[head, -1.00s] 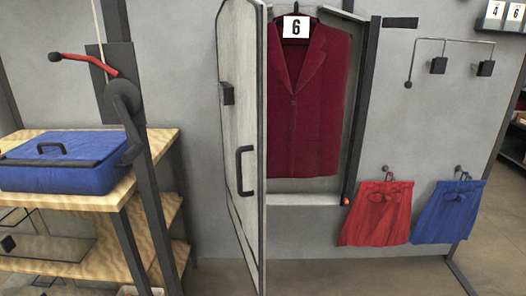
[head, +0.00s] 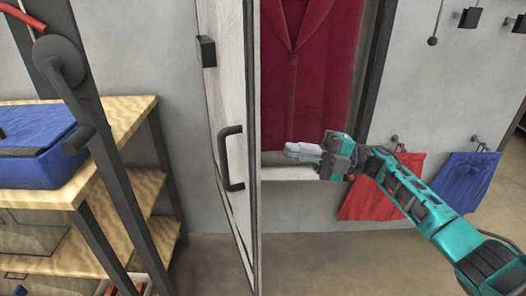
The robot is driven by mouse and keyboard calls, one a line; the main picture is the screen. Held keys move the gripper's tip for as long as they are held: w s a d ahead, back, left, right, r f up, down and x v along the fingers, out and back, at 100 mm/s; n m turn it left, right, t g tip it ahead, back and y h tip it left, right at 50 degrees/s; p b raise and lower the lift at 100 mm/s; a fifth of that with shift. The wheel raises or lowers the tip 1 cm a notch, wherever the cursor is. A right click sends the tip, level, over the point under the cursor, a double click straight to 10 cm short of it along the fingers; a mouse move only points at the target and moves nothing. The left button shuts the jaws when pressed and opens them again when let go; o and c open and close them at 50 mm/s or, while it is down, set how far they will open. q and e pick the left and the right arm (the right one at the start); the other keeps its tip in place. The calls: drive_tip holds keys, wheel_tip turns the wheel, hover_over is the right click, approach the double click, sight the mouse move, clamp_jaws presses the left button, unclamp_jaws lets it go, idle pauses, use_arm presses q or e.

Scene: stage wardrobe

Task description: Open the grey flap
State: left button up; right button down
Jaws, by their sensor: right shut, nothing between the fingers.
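The grey flap (head: 224,104) is a tall hinged door on a wall cabinet. It stands swung out, seen nearly edge-on, with the cabinet interior showing to its right. Its dark handle (head: 231,158) is on the face turned left. A dark red jacket (head: 310,75) hangs inside the cabinet. My right gripper (head: 292,151) is shut and empty, in front of the cabinet's lower edge. Its pale fingers point left toward the inner side of the flap, with a small gap in the picture. My left gripper is out of view.
A wooden shelf (head: 128,118) with a blue case (head: 40,150) stands at left, beside a dark post with a crank (head: 62,62). A red cloth (head: 370,200) and a blue cloth (head: 464,180) hang on the wall at right, the red one partly behind my arm. The floor below the cabinet is clear.

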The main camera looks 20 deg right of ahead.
drive_tip(key=s+d+r+n+g+h, duration=0.2)
drive_tip(key=d+r+n+g, duration=0.15)
drive_tip(key=d+g, duration=0.2)
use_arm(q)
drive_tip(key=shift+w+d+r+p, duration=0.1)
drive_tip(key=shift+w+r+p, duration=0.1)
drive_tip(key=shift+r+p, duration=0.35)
use_arm(e)
drive_tip(key=a, duration=1.3)
drive_tip(key=shift+a+f, duration=0.25)
drive_tip(key=shift+f, duration=0.1)
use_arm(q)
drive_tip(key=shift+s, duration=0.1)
use_arm(e)
drive_tip(key=shift+s+n+t, duration=0.1)
drive_tip(key=shift+n+t, duration=0.15)
use_arm(q)
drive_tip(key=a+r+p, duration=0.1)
drive_tip(key=p, duration=0.1)
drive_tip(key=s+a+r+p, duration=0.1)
drive_tip(key=p, duration=0.2)
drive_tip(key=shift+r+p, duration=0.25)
drive_tip(key=shift+p, duration=0.05)
use_arm(e)
drive_tip(key=w+a+m+t, duration=0.2)
drive_tip(key=a+m+t, duration=0.1)
drive_tip(key=a, duration=1.8)
drive_tip(key=shift+w+a+t+h, duration=0.25)
drive_tip(key=shift+w+t+h, duration=0.05)
drive_tip(key=shift+t, duration=0.6)
